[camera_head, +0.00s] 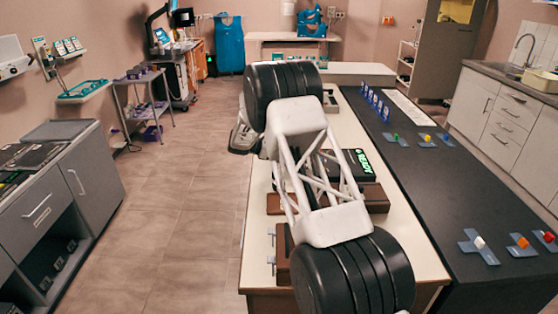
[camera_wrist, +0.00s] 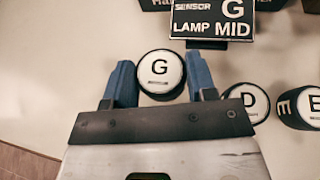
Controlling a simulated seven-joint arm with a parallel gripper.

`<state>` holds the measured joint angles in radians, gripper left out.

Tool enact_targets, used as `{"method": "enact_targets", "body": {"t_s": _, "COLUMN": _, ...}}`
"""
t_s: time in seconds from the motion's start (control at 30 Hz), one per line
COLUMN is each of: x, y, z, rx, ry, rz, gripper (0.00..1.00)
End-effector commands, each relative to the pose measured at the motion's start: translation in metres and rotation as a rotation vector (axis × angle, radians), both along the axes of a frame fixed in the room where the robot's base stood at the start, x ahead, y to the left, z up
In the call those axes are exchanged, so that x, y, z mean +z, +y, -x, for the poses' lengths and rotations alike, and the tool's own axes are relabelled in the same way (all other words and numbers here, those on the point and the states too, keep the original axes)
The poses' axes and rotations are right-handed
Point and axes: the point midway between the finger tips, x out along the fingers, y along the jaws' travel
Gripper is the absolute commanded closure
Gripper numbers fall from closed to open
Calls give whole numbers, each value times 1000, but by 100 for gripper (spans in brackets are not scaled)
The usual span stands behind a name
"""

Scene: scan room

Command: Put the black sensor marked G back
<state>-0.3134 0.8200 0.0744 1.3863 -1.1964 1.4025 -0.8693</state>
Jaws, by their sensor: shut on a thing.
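The black sensor marked G (camera_wrist: 160,72) shows in the wrist view as a short black cylinder with a white face bearing the letter G. My gripper (camera_wrist: 158,80) is shut on it, one blue finger on each side. A black sign (camera_wrist: 212,20) reading SENSOR G, LAMP MID stands just beyond it. Whether the sensor touches the surface below cannot be told. In the head view my arm hides the sensor, and my fingertips cannot be made out.
A similar cylinder marked D (camera_wrist: 248,103) and another lettered one (camera_wrist: 305,105) stand close on the right in the wrist view. The head view shows a black box with a green display (camera_head: 355,165) and a dark counter (camera_head: 425,180) with coloured pieces.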

Motion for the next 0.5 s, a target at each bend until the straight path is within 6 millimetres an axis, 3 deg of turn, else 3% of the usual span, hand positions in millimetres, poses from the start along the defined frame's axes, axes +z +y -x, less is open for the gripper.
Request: {"method": "enact_targets", "body": {"t_s": 0.5, "x": -34, "y": 0, "z": 0, "rx": -1, "ry": 1, "rz": 0, "gripper": 78}}
